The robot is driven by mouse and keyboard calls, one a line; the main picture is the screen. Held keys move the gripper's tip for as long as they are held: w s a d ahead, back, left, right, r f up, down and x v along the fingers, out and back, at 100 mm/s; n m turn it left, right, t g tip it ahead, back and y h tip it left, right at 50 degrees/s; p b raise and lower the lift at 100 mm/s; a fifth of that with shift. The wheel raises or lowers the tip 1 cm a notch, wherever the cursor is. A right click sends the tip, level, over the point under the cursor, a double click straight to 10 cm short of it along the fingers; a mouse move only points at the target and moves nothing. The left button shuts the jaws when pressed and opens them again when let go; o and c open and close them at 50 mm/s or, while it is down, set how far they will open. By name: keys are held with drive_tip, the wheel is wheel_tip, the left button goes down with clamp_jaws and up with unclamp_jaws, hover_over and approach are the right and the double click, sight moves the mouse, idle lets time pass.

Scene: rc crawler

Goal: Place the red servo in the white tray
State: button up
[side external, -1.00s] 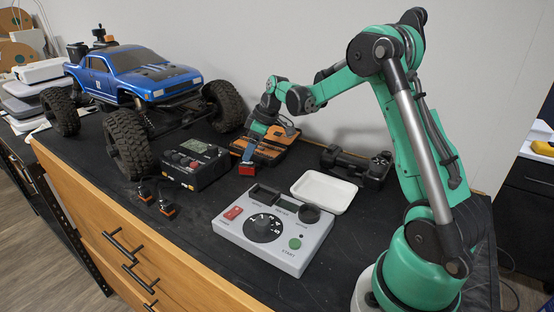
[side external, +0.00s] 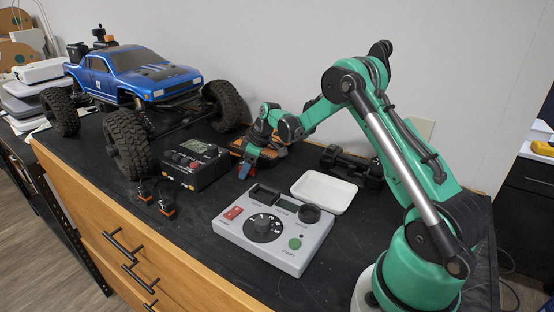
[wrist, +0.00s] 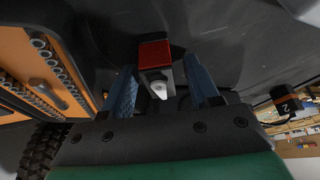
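The red servo (wrist: 154,54) shows in the wrist view between the tips of my two blue fingers, with a pale grey part below its red face. My gripper (wrist: 162,78) is open, with a finger on each side of the servo and gaps visible. In the side view my gripper (side external: 247,167) is low at the servo, which is mostly hidden by the fingers; a little red (side external: 239,173) shows there. The white tray (side external: 323,191) lies empty on the black bench top, to the right of my gripper.
A grey control panel (side external: 275,232) stands in front of the tray. A black meter box (side external: 193,165) is left of my gripper, and an orange tool case (side external: 271,151) is just behind it. A blue crawler truck (side external: 140,75) stands at the left.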

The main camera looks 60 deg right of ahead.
clamp_jaws()
